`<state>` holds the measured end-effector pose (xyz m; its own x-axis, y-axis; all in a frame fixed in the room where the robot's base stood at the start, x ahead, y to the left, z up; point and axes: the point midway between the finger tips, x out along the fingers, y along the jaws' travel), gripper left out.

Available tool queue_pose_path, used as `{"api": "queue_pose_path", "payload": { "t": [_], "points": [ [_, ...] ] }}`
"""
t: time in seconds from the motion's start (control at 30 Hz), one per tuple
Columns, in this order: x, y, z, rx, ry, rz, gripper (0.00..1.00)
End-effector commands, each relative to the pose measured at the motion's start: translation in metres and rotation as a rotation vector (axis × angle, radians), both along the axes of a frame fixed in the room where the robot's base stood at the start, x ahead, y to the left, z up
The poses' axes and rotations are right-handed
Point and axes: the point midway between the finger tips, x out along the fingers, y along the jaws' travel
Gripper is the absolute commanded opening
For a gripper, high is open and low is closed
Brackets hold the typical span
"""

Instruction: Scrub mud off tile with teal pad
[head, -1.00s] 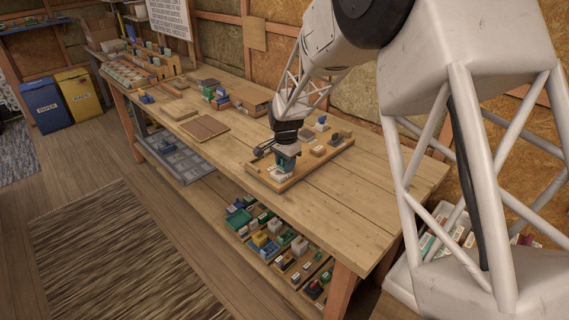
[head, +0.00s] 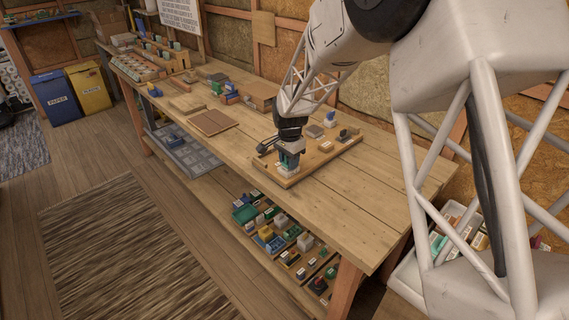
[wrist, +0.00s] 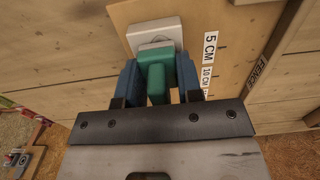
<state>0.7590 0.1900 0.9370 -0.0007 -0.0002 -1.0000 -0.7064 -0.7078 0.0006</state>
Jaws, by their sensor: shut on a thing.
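My gripper (wrist: 160,85) has its blue fingers closed around a green-teal piece (wrist: 157,70), which I take for the teal pad. The teal piece meets a white block (wrist: 154,32) with rounded corners; I cannot tell whether the two are joined or only touching. In the head view, my gripper (head: 289,155) points down at the near left end of a wooden board (head: 312,160), with the white block (head: 286,170) right under it. I cannot make out a muddy tile; part of the board is hidden by my gripper.
The board also carries small blocks (head: 326,146) to the right and a dark-handled item (head: 267,145) to the left. Labels reading 5 CM and 10 CM (wrist: 209,55) lie beside the white block. A brown panel (head: 213,122) lies further left. The front right tabletop (head: 350,208) is clear.

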Motion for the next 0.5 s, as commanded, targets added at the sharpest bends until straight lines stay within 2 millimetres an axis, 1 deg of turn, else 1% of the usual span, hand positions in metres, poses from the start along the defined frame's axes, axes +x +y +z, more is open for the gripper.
{"api": "queue_pose_path", "payload": {
  "t": [0.2, 0.23, 0.33, 0.4, 0.5],
  "points": [
    [0.014, -0.015, -0.004, 0.000, 0.001, -0.001, 0.11],
    [0.016, -0.017, 0.001, 0.000, 0.000, -0.001, 0.11],
    [0.022, -0.023, -0.003, -0.001, 0.001, -0.001, 0.11],
    [0.015, -0.015, 0.003, 0.000, 0.000, 0.001, 0.11],
    [0.008, -0.008, -0.001, -0.001, 0.001, 0.002, 0.11]
  ]
}}
